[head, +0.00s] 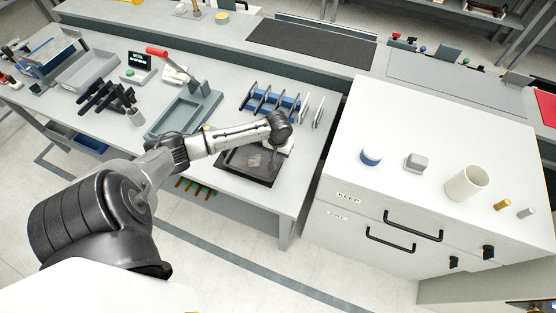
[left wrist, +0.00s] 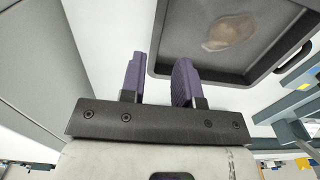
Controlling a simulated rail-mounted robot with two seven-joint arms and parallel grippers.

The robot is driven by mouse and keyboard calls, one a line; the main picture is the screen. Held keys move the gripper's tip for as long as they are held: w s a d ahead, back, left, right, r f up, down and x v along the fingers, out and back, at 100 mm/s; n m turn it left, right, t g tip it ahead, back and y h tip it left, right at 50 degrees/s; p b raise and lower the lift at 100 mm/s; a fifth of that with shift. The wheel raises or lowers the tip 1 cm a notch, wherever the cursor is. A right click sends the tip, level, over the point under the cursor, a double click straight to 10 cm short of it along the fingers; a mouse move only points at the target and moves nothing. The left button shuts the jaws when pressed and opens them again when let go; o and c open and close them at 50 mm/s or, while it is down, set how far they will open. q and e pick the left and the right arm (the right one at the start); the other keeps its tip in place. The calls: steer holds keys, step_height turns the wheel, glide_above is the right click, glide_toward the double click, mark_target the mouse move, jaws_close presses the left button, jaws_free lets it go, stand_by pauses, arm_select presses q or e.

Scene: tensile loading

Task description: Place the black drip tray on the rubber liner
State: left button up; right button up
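The black drip tray (head: 238,172) lies on the workbench below my left forearm, with a pale brownish patch on its floor. In the left wrist view the tray (left wrist: 225,78) fills the upper right. My left gripper (head: 279,149) is over the tray's right end. In the left wrist view its two purple-padded fingers (left wrist: 158,75) stand apart, with a tray corner showing between them; I cannot tell whether they touch it. A flat dark mat (head: 310,43) on the raised back ledge looks like the rubber liner. My right gripper is not in view.
Left of the tray stands a grey-green fixture (head: 180,115) with a red-handled lever. A blue rack (head: 270,100) with upright plates is just behind my gripper. A white cabinet (head: 400,200) stands to the right, carrying a white cup (head: 466,183) and small items.

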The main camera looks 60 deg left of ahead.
arm_select(q)
steer(key=s+d+m+t, duration=0.1)
steer(key=s+d+m, duration=0.1)
steer(key=s+d, duration=0.35)
steer(key=s+d+m, duration=0.2)
steer(key=d+m, duration=0.1)
steer(key=d, duration=0.5)
steer(key=s+d+m+t, duration=0.1)
steer(key=s+d+m, duration=0.1)
steer(key=s+d, duration=0.35)
steer(key=s+d+r+m+t, duration=0.1)
steer(key=s+d+r+m, duration=0.1)
steer(key=s+d+r, duration=0.4)
steer(key=shift+s+d+r+m+t, duration=0.3)
steer(key=shift+s+d+m, duration=0.1)
steer(key=shift+d, duration=0.25)
